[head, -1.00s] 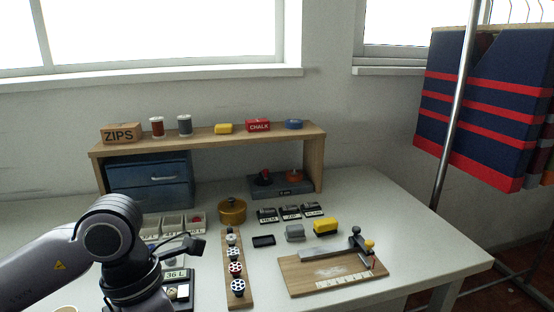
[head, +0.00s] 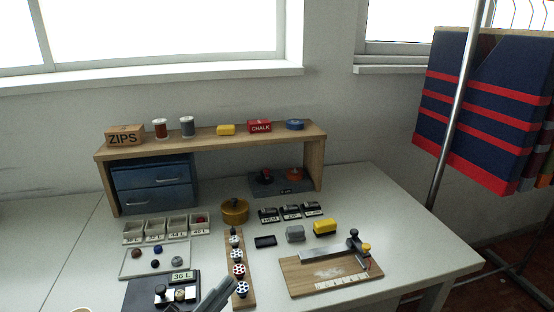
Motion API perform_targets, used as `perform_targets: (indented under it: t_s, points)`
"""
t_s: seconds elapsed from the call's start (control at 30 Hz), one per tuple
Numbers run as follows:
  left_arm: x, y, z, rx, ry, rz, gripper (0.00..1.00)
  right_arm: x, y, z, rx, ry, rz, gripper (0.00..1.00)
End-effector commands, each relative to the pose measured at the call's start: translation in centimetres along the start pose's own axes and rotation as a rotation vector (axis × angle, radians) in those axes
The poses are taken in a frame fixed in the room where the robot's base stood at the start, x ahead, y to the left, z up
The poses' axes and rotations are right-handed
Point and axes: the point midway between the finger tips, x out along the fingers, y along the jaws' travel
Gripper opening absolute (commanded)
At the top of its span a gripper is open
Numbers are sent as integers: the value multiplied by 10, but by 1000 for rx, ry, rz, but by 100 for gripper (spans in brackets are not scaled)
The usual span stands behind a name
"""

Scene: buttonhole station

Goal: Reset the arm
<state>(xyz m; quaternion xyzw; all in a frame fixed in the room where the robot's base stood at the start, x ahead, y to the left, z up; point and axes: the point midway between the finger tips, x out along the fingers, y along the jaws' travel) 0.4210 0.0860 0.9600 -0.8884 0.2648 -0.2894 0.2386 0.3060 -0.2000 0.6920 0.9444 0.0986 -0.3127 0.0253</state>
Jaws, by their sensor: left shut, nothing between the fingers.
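My left gripper (head: 224,288) shows at the bottom edge, left of centre, as a narrow grey shape slanting up to the right. It is shut and empty; most of the arm behind it is out of the frame. Its tip is close to the lower end of the wooden strip of bobbins (head: 240,268); I cannot tell whether they touch. My right gripper is not in view. A wooden board (head: 340,284) to the right carries a grey metal bar (head: 330,254) with a dark pivot and a yellow knob (head: 366,247).
A brass tin (head: 234,211) and a yellow block (head: 325,227) stand mid-table. A wooden shelf (head: 215,138) spans the back.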

Motion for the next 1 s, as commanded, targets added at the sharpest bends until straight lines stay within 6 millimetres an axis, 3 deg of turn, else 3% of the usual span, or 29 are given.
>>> perform_targets:
  t_s: [0.1, 0.23, 0.4, 0.5, 0.63, 1.0]
  points:
    - [-48, 7, 56, -188, -328, -89, 0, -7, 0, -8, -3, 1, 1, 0]
    - [-120, 32, 105, -379, -672, -146, 0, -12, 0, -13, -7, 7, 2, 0]
    - [-205, 72, 130, -569, -998, -172, 0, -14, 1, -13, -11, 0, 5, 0]
    - [-234, 87, 132, -633, -1102, -174, 0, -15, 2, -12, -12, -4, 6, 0]
    - [-250, 95, 132, -665, -1156, -173, 0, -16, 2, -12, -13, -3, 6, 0]
    - [-250, 96, 132, -666, -1158, -172, 0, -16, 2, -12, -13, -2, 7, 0]
